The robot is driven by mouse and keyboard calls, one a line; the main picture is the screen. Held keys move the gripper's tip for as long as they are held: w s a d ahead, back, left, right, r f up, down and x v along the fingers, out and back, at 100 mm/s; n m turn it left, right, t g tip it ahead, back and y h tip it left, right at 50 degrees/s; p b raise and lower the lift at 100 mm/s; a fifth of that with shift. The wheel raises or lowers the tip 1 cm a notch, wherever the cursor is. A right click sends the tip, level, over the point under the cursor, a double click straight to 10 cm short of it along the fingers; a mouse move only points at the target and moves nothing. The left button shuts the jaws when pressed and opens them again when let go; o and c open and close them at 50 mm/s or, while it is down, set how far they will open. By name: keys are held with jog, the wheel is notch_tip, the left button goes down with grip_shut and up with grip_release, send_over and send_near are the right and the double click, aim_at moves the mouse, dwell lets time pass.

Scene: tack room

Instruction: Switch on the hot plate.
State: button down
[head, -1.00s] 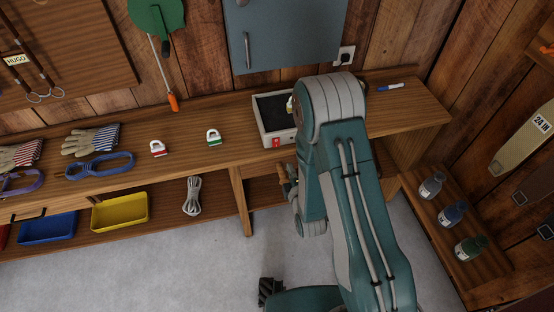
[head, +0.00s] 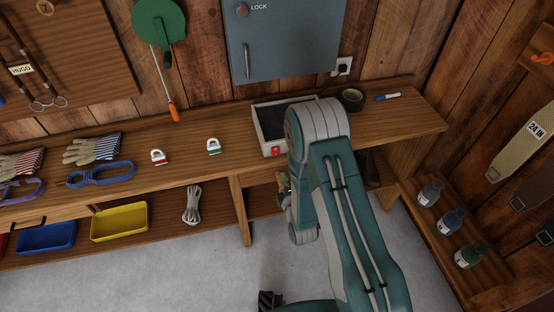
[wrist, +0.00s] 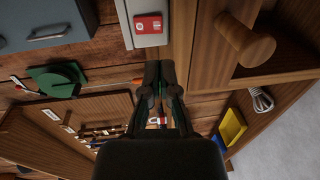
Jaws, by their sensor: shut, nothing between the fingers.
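The hot plate (head: 258,130) is a pale box with a dark top, standing on the bench under the wall cabinet. Its red switch (head: 276,152) is on the front face. My arm covers the hot plate's right part in the head view. In the wrist view the hot plate (wrist: 146,40) is at the top, with the red switch (wrist: 148,24) facing the camera. My gripper (wrist: 160,66) is shut and empty, its tips below the switch in that picture and apparently apart from it. The head view does not show the fingertips clearly.
A wooden knob (wrist: 245,40) sticks out near my gripper. A grey cabinet (head: 285,40) hangs above.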

aim_at(276, 155)
jog(key=x, duration=0.9)
jog(key=shift+w, duration=0.1)
jog(key=shift+f, duration=0.1)
